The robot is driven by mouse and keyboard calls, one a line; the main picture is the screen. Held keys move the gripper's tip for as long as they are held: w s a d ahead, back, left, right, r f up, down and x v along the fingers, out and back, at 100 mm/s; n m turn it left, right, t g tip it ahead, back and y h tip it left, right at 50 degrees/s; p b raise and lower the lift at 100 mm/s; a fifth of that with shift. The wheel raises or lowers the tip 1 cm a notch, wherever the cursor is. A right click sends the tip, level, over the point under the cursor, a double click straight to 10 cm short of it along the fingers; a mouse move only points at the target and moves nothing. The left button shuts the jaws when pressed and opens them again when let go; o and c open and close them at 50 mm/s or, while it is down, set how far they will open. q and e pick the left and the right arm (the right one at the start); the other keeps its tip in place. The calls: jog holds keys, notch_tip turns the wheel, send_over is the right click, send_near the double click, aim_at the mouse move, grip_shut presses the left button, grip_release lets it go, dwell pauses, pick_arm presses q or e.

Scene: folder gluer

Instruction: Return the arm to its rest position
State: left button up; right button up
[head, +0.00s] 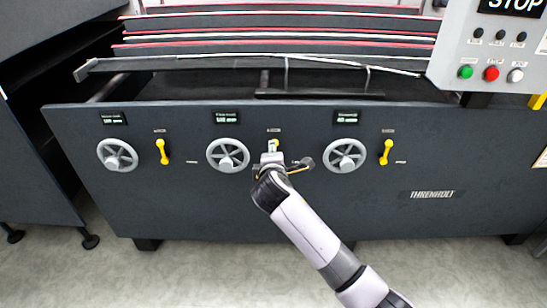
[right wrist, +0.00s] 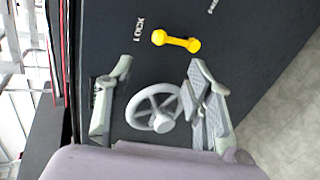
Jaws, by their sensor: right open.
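My right gripper (head: 274,146) is in front of the machine's dark front panel (head: 200,205), just right of the middle handwheel (head: 228,155). The middle lever's place is mostly hidden behind it. In the right wrist view my right gripper (right wrist: 158,103) has its fingers wide apart with nothing held. A grey handwheel (right wrist: 160,124) shows between and beyond the fingers, and a yellow lever (right wrist: 176,41) lies outside them, beside a LOCK label. I cannot tell whether the fingers touch the panel. My left gripper is in neither view.
A left handwheel (head: 117,154), left yellow lever (head: 163,151), right handwheel (head: 346,155) and right yellow lever (head: 386,152) stick out from the panel. A control box (head: 490,50) with green, red and white buttons overhangs at upper right. Floor in front is clear.

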jog(key=shift+s, duration=0.1)
dwell(0.4)
